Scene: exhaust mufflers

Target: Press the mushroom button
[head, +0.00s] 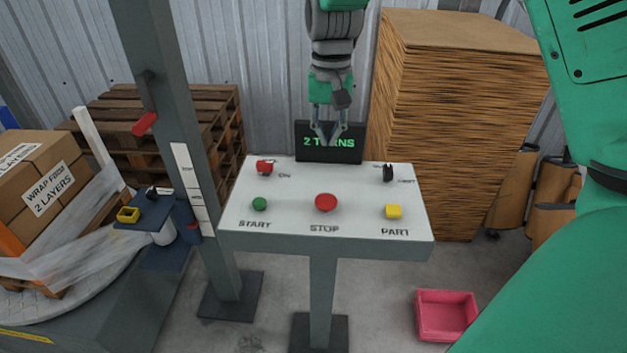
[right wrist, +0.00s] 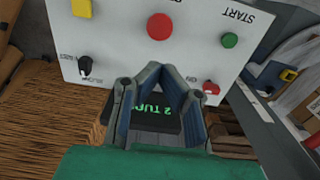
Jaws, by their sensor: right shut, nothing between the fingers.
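The mushroom button is a round red button (head: 326,203) above the word STOP, in the front middle of a white sloping panel (head: 290,181) on a post. It shows at the top of the right wrist view (right wrist: 159,26). My right gripper (head: 327,141) hangs fingers down at the panel's back edge, in front of the dark display. It is shut and empty, apart from the red button and farther back than it. Its fingers also show in the wrist view (right wrist: 157,72). My left gripper is not in view.
The panel also holds a green START button (head: 260,204), a yellow PART button (head: 393,211), a red switch (head: 265,167) and a black knob (head: 388,173). The display (head: 315,155) stands behind. A grey column (head: 180,130) rises at left, stacked cardboard (head: 440,120) at right.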

